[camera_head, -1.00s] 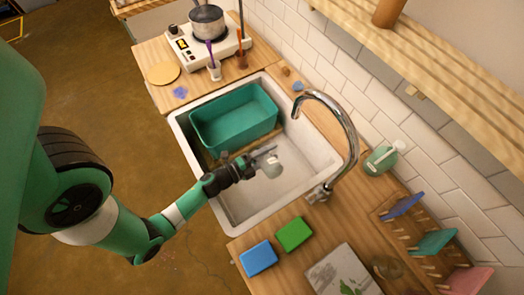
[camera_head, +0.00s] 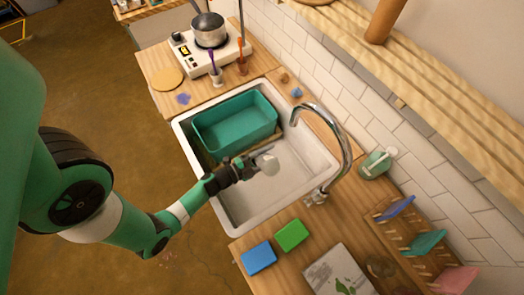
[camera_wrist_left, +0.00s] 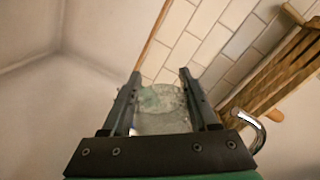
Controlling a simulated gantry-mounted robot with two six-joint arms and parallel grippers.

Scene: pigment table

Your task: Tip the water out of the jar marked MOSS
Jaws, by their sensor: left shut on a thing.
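My left gripper (camera_head: 252,163) is shut on a small pale jar (camera_head: 268,165) and holds it over the white sink (camera_head: 282,188). The jar looks tilted in the head view. In the left wrist view the clear jar (camera_wrist_left: 162,102) sits between the two fingers, with a patchy green tint on its side. I cannot read any label on it, and I cannot tell how much water is inside. My right gripper is not in view.
A teal basin (camera_head: 235,124) stands in the sink's far part. The curved tap (camera_head: 345,150) rises at the sink's right edge. A blue block (camera_head: 258,258) and a green block (camera_head: 291,235) lie on the near counter. A rack (camera_head: 420,240) stands to the right.

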